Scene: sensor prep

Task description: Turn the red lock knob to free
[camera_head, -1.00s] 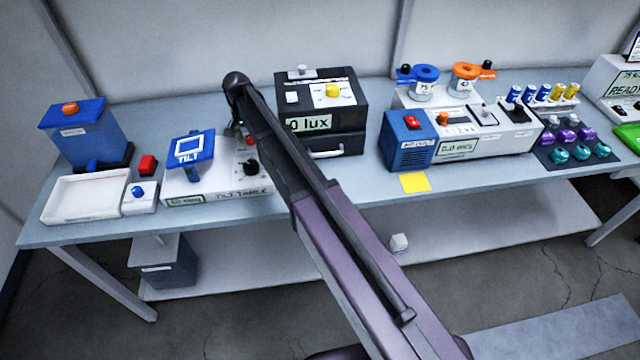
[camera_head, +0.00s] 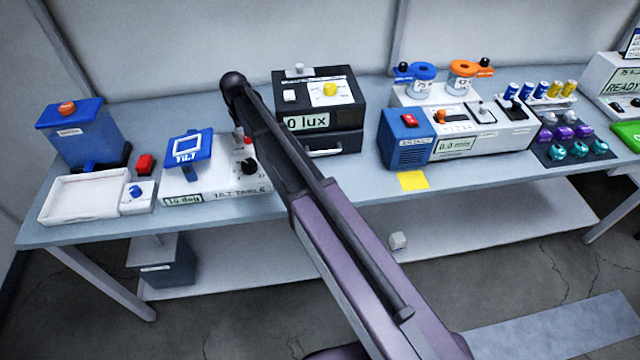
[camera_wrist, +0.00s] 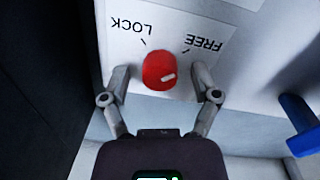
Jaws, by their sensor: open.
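The red lock knob (camera_wrist: 159,71) sits on a white panel in the wrist view, with a short pale mark toward its lower right. The printed words LOCK (camera_wrist: 132,26) and FREE (camera_wrist: 203,43) appear upside down above it, each with a tick line. My gripper (camera_wrist: 160,68) is open, with one finger on each side of the knob. I cannot tell whether the fingers touch it. In the head view, the white tilt table (camera_head: 228,184) with its blue plate (camera_head: 188,149) stands left of my arm.
A dark lux box (camera_head: 320,144) stands right of the tilt table. A white tray (camera_head: 82,198) and a red button (camera_head: 144,164) are to its left. A dark surface (camera_wrist: 40,80) fills the wrist view's left side; a blue part (camera_wrist: 300,125) is at right.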

